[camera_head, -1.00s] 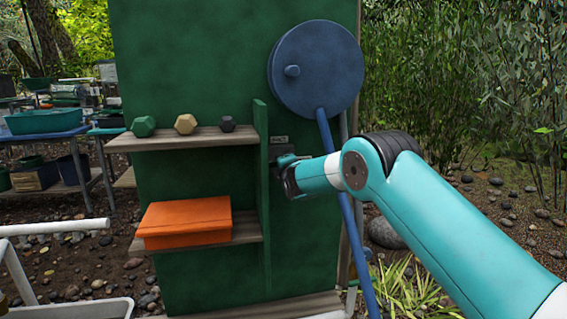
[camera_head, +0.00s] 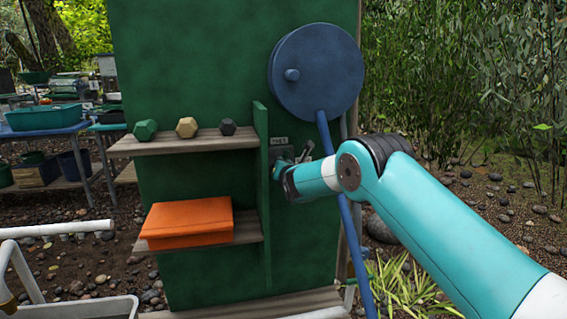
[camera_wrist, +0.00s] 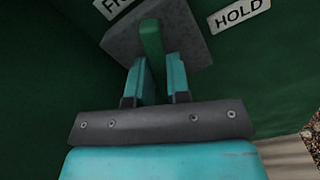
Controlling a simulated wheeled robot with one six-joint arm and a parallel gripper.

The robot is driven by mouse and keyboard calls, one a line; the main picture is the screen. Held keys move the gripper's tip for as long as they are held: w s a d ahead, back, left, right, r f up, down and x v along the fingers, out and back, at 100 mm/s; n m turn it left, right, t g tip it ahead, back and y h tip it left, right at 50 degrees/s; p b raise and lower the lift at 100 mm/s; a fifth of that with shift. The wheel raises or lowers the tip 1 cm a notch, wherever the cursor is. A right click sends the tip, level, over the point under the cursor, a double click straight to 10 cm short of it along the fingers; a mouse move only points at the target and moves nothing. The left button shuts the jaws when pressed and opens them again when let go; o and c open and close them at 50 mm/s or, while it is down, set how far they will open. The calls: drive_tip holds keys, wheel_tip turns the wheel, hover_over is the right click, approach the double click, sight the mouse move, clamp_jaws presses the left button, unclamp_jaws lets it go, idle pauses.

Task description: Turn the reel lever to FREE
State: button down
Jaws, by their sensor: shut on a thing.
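The reel lever is a green bar (camera_wrist: 152,40) on a grey plate (camera_wrist: 188,38) in the wrist view. A partly cut-off label beginning "F" (camera_wrist: 115,5) is above left of it, and a HOLD label (camera_wrist: 239,14) is at the right. The lever's end runs down between the two teal fingers of my gripper (camera_wrist: 161,80), which is shut on it. There my gripper hides most of the plate and the lever.
A blue reel (camera_head: 330,75) with a long blue pole (camera_head: 352,225) is above and right of my gripper. Shelves left of it hold an orange box (camera_head: 188,220) and several nuts or stones (camera_head: 187,127). A green upright divider (camera_head: 262,200) stands close on the gripper's left.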

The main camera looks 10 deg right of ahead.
drive_tip(key=shift+n+p, duration=0.6)
drive_tip(key=shift+n, duration=1.7)
drive_tip(key=shift+f, duration=0.1)
drive_tip(key=c, duration=1.1)
unclamp_jaws()
drive_tip(key=shift+s, duration=0.1)
drive_tip(key=shift+s+b, duration=0.5)
drive_tip(key=shift+s, duration=8.15)
